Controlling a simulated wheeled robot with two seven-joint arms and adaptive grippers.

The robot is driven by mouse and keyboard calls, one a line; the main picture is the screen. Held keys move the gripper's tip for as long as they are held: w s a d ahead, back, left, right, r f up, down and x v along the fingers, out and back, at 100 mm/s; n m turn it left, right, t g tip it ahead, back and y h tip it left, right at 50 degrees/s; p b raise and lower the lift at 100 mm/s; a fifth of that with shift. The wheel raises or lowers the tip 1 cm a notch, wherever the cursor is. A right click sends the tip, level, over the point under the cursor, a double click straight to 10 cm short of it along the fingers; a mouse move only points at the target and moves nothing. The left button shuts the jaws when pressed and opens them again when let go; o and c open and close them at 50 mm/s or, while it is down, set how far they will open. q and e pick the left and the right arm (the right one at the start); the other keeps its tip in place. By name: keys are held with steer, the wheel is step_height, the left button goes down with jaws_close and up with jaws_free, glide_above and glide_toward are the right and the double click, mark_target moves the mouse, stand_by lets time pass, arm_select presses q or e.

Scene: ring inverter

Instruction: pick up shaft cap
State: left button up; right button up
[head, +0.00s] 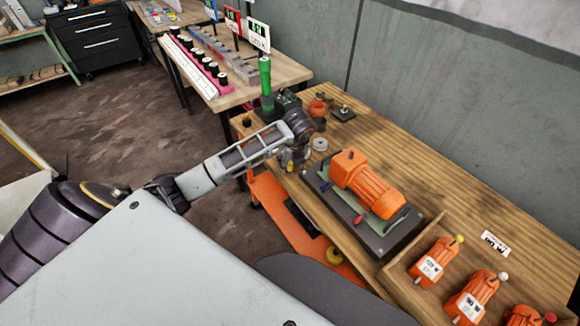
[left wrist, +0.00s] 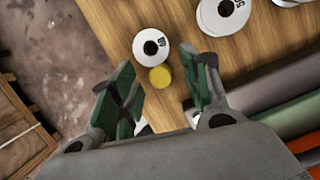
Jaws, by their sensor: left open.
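A small round yellow piece (left wrist: 160,77), which looks like the shaft cap, lies on the wooden table near its edge, touching or almost touching a white ring-shaped disc with a dark hole (left wrist: 151,47). In the head view a bit of yellow (head: 290,167) shows just below my left gripper (head: 289,156). In the left wrist view my left gripper (left wrist: 166,66) is open, its green-padded fingers on either side of the yellow piece, with nothing held. I cannot tell its exact height above the table. My right gripper is not in view.
An orange motor (head: 365,182) on a dark base (head: 387,238) stands right of my left gripper. Another white disc (left wrist: 222,14) lies beyond. A wooden tray (head: 400,283) with several orange motors is at the lower right. A green-topped post (head: 265,75) rises behind the gripper.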

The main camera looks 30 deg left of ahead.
mark_target(290, 164)
arm_select(q)
steer(key=c, duration=0.8)
steer(key=shift+r, duration=0.1)
steer(key=shift+r, duration=4.95)
steer(key=shift+c, duration=0.6)
